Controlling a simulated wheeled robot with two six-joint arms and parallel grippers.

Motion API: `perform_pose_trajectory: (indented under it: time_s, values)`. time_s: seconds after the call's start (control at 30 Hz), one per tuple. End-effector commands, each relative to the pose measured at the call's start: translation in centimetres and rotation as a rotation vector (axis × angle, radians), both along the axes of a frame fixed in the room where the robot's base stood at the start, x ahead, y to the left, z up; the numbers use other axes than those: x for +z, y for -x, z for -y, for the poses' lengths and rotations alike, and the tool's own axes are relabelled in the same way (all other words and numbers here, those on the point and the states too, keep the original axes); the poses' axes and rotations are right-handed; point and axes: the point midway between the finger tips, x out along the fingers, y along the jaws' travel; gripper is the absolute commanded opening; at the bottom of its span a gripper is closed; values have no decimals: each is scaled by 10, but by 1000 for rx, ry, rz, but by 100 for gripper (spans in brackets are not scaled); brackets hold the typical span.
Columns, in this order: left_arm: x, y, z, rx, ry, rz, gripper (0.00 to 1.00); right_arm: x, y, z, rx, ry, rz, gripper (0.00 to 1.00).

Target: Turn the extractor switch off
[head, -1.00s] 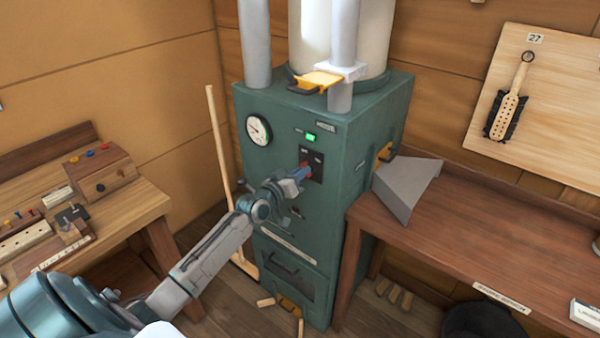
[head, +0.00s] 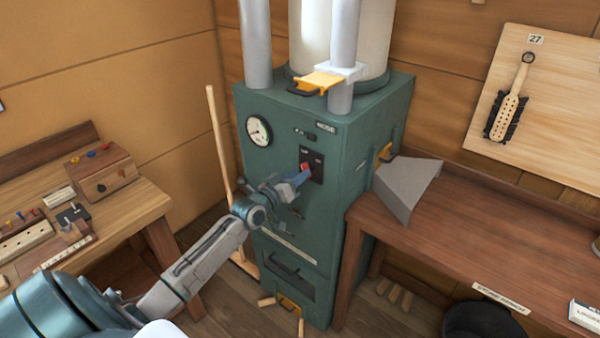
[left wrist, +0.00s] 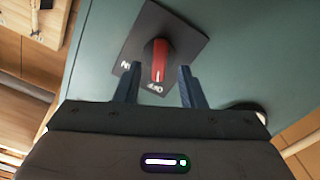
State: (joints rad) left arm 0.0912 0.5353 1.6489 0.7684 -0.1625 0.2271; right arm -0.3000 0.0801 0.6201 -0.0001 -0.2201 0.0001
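The extractor is a green cabinet (head: 330,240) with a black switch plate (head: 317,160) on its front. A red switch knob (head: 306,168) sits on the plate. In the left wrist view the knob (left wrist: 160,58) points at the OFF label, with the ON label off to its left. The small lamp (head: 311,135) above the plate is dark. My left gripper (head: 301,180) is just in front of the knob. In the left wrist view its two fingers (left wrist: 157,86) are apart, one on each side of the knob's end, with gaps visible. My right gripper is out of view.
A round gauge (head: 258,130) is on the cabinet's upper left. A yellow slide gate (head: 318,82) sits on the pipe above. A workbench (head: 150,205) stands at left and a brown table (head: 480,230) with a grey hood (head: 407,187) at right.

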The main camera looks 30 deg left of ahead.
Motion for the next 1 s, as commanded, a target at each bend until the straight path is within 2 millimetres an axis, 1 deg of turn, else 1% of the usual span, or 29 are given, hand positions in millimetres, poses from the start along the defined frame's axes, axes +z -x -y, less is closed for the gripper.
perform_pose_trajectory:
  time_s: [0.03,0.1,0.17,0.3,0.5,0.7,1.0]
  values:
    - [3,10,0,-3,-5,-3,36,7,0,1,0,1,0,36]
    - [4,23,-2,-1,-3,-5,36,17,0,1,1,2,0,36]
    - [5,35,-3,-2,-4,-4,36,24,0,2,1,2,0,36]
    - [6,58,-4,-1,0,-5,36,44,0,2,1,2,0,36]
    - [4,80,-6,-1,1,-3,36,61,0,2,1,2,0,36]
    - [1,89,-7,-1,0,0,36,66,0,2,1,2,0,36]
    - [0,90,-7,-1,0,0,36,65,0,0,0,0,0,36]
